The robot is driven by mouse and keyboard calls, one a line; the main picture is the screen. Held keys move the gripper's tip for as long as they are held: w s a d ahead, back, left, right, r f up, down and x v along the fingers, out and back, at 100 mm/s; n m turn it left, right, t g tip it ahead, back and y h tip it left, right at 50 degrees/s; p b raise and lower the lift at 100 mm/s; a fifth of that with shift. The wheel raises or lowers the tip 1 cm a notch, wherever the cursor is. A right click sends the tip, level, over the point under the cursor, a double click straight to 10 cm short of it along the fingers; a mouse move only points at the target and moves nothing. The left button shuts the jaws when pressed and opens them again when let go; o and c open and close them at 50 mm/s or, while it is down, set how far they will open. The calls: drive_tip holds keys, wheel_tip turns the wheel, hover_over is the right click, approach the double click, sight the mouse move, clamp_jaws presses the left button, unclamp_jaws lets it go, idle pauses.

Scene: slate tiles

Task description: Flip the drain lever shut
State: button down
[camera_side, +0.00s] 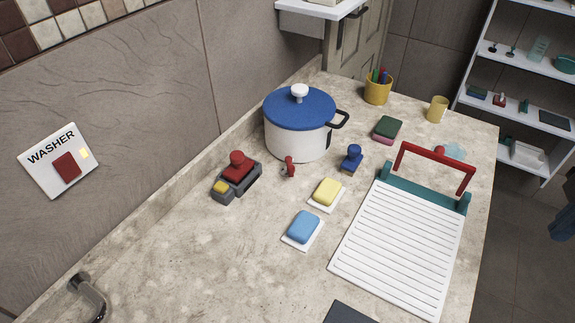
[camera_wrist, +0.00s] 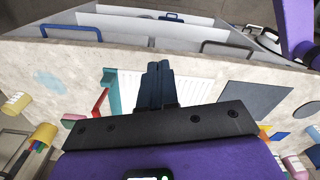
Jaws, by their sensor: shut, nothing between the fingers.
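A white pot (camera_side: 297,141) with a blue lid stands at the back of the counter in the side view. A small red lever (camera_side: 290,166) sticks up at its lower front; this looks like the drain lever, but its exact setting is too small to tell. The pot and lever do not show in the wrist view. My gripper (camera_wrist: 161,68) is shut and empty in the wrist view, in front of a white ribbed board (camera_wrist: 131,84). I cannot make it out in the side view.
The ribbed board (camera_side: 398,252) has a raised red handle (camera_side: 436,165). A red stamp on a grey base (camera_side: 238,178), a blue stamp (camera_side: 351,159), a yellow sponge (camera_side: 327,191) and a blue sponge (camera_side: 303,226) sit near the pot.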

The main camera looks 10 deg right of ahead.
drive_tip(key=w+a+r+m+t+h, duration=0.1)
drive_tip(key=w+a, duration=0.6)
drive_tip(key=a, duration=0.2)
drive_tip(key=w+a+r+m+t, duration=0.1)
drive_tip(key=w+a+t, duration=0.1)
drive_tip(key=w+a, duration=0.65)
drive_tip(key=w+a+f+m+t, duration=0.1)
drive_tip(key=w+a+m, duration=0.1)
drive_tip(key=a, duration=1)
drive_tip(key=w+a+f+m+t+h, duration=0.1)
drive_tip(key=w+a, duration=0.3)
drive_tip(key=a, duration=0.7)
drive_tip(key=shift+w+a+f+m+t, duration=0.15)
drive_tip(key=shift+a+f+m+t, duration=0.2)
drive_tip(key=shift+f+m+t, duration=0.35)
drive_tip(key=shift+f, duration=0.1)
approach(290, 164)
drive_tip(key=a+f, duration=0.1)
drive_tip(key=s+a+f, duration=0.1)
drive_tip(key=f, duration=0.1)
drive_tip(key=s+a+f, duration=0.1)
drive_tip(key=a, duration=0.1)
drive_tip(key=shift+f, duration=0.3)
drive_tip(key=shift+w+d+r, duration=0.1)
drive_tip(key=shift+w+d, duration=0.55)
drive_tip(key=shift+d, duration=0.25)
drive_tip(key=shift+w+d, duration=0.45)
drive_tip(key=shift+d, duration=0.1)
drive_tip(key=shift+n, duration=0.3)
